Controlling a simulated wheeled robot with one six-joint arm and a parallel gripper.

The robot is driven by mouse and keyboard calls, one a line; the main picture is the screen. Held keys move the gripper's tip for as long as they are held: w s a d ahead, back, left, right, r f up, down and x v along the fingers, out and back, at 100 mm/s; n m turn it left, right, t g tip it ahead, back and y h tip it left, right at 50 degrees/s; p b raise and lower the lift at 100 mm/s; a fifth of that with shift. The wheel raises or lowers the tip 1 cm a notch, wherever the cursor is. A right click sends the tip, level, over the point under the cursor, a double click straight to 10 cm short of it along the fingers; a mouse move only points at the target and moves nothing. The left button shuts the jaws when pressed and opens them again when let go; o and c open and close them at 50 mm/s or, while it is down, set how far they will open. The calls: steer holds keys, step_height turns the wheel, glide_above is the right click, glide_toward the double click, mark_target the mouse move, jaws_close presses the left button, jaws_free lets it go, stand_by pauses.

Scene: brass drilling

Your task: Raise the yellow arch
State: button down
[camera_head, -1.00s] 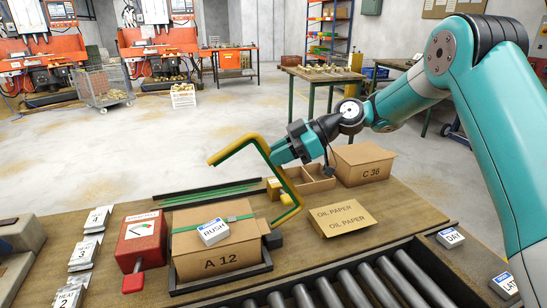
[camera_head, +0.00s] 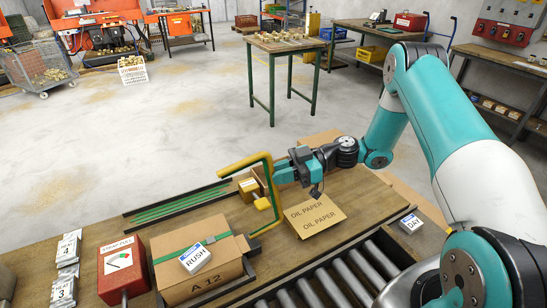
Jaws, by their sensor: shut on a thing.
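The yellow arch (camera_head: 246,162) is a bent bar with a green inner side. It stands tilted beside the carton A 12 (camera_head: 190,285), on its right, with its lower end near a dark block at the carton's black frame. Its upper bar reaches out to the left, above and behind the carton. My gripper (camera_head: 275,175) is shut on the arch's upright side, a little below its upper corner. The fingertips are partly hidden by the arch.
A RUSH label block (camera_head: 195,258) lies on the carton, crossed by a green strap. Oil paper (camera_head: 315,215) lies flat to the right of the arch. A red box (camera_head: 121,268) stands left of the carton. Rollers (camera_head: 330,280) run along the front. Dark rails with green strips (camera_head: 180,205) lie behind the carton.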

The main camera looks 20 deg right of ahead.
steer(key=shift+d+f, duration=0.2)
steer(key=shift+d, duration=0.05)
steer(key=c, duration=1.1)
jaws_free()
steer(key=shift+a, duration=0.15)
